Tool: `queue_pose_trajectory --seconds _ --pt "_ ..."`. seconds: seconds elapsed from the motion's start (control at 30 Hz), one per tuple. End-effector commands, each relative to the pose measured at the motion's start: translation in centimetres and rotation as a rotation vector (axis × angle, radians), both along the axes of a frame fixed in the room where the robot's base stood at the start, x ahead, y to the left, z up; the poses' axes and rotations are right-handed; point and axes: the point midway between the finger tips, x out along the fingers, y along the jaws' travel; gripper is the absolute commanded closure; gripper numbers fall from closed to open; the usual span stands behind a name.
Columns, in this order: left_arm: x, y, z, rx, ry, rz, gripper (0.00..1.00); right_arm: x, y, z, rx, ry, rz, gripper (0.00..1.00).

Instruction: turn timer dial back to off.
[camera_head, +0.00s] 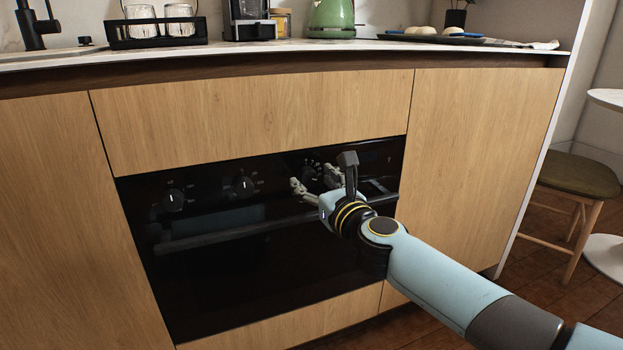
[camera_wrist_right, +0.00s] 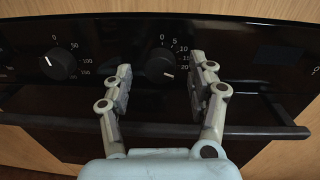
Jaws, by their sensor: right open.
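The timer dial (camera_wrist_right: 160,66) is a black knob on the oven's black front panel, with the marks 0, 5, 10 and 20 around it in the right wrist view. Its pale pointer line is turned to the lower right, away from the 0 at the top. In the head view the dial (camera_head: 309,173) is the rightmost knob, partly behind my gripper. My right gripper (camera_head: 316,183) is open in front of the panel. In the wrist view its fingers (camera_wrist_right: 160,82) stand on either side of the dial, with gaps visible. My left gripper is not in view.
Two other knobs, a middle one (camera_head: 243,186) and a left one (camera_head: 173,200), sit on the same panel. The oven handle bar (camera_head: 230,233) runs below the dials, close under my right gripper. The counter (camera_head: 290,48) overhangs above, with a green kettle (camera_head: 332,18).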

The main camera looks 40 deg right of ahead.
Motion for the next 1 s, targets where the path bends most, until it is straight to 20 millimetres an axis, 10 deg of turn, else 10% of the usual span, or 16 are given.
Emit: queue_pose_trajectory --seconds 0.43,0.87,1.0 --pt "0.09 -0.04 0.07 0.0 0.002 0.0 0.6 1.53 -0.28 -0.05 0.0 0.001 0.0 0.42" --pt "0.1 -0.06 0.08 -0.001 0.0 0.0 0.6 1.51 -0.27 -0.05 0.0 0.001 0.0 0.97" --pt "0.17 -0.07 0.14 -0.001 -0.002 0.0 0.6 1.51 -0.27 -0.03 -0.005 0.002 0.0 0.97"
